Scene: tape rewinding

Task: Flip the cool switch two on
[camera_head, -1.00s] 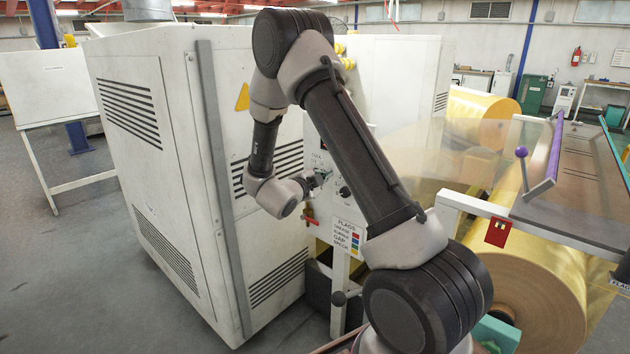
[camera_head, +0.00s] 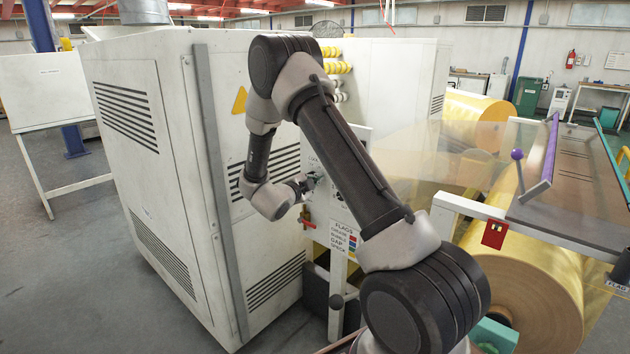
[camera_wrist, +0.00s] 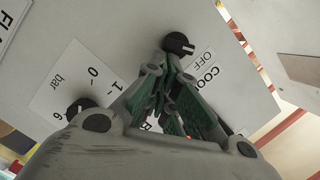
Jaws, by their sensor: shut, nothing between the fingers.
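In the wrist view, a black rotary switch (camera_wrist: 178,44) with a pale pointer mark sits on the white control panel (camera_wrist: 120,40). Printed words reading "OFF" and "COOL" are beside it. My gripper (camera_wrist: 168,82) is shut and empty, its green-padded fingers just below this switch in the picture. I cannot tell whether they touch it. The fingers hide part of the panel's middle and its labels. In the head view, my gripper (camera_head: 314,180) is at the panel's face, and my arm covers much of the panel.
A black knob (camera_wrist: 80,108) by a bar scale is at the left in the wrist view. In the head view, a red-handled valve (camera_head: 307,222) is below my gripper. A large white cabinet (camera_head: 160,200) stands left, and a yellow film roll (camera_head: 535,300) lies right.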

